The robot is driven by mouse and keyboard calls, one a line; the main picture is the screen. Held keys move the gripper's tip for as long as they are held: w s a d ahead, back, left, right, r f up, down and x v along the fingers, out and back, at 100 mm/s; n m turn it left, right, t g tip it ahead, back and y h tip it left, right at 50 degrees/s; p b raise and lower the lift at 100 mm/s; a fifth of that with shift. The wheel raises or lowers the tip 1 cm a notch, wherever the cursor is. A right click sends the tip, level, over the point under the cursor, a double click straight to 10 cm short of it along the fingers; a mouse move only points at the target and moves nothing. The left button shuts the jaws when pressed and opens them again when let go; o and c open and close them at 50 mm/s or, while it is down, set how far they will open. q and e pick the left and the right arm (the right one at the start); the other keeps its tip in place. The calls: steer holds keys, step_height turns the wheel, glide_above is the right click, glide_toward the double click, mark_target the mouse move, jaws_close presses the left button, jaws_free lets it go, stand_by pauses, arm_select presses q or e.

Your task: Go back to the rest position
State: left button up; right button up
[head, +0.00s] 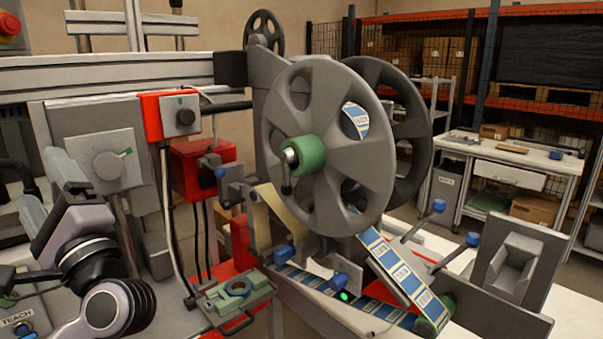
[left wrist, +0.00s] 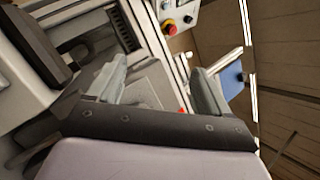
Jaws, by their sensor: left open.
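My left gripper (head: 38,176) is at the left edge of the head view, in front of the grey machine frame. Its two pale grey fingers stand apart with nothing between them. The left wrist view also shows the open, empty gripper (left wrist: 158,82), with the grey machine surfaces beyond it and no contact that I can make out. My dark arm joints show below it at the lower left of the head view. My right gripper is in neither view.
The large grey reel (head: 328,146) with a green hub stands at centre, right of my left arm. A red switch box (head: 171,117) and a green clamp fixture (head: 236,292) are nearer the arm. A workbench (head: 513,158) stands at the back right.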

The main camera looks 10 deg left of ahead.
arm_select(q)
steer(key=w+d+f+m+t+h, duration=0.25)
steer(key=f+h, duration=0.55)
steer(key=f, duration=0.7)
steer(key=w+d+f+m+t+h, duration=0.1)
steer(key=w+f+m+h, duration=0.15)
steer(key=f+h, duration=0.95)
steer(key=s+d+f+n+g+h, duration=0.2)
steer(key=s+f+n, duration=0.2)
steer(key=s+f, duration=0.65)
steer(key=s+d+f+n+g+h, duration=0.25)
steer(key=s+f+n, duration=0.4)
steer(key=f, duration=0.65)
steer(key=d+n, duration=0.3)
steer(key=d, duration=0.6)
steer(key=shift+s+d+r+t, duration=0.15)
steer(key=shift+s+d+t, duration=0.15)
steer(key=shift+s+d, duration=0.1)
steer(key=shift+y, duration=0.25)
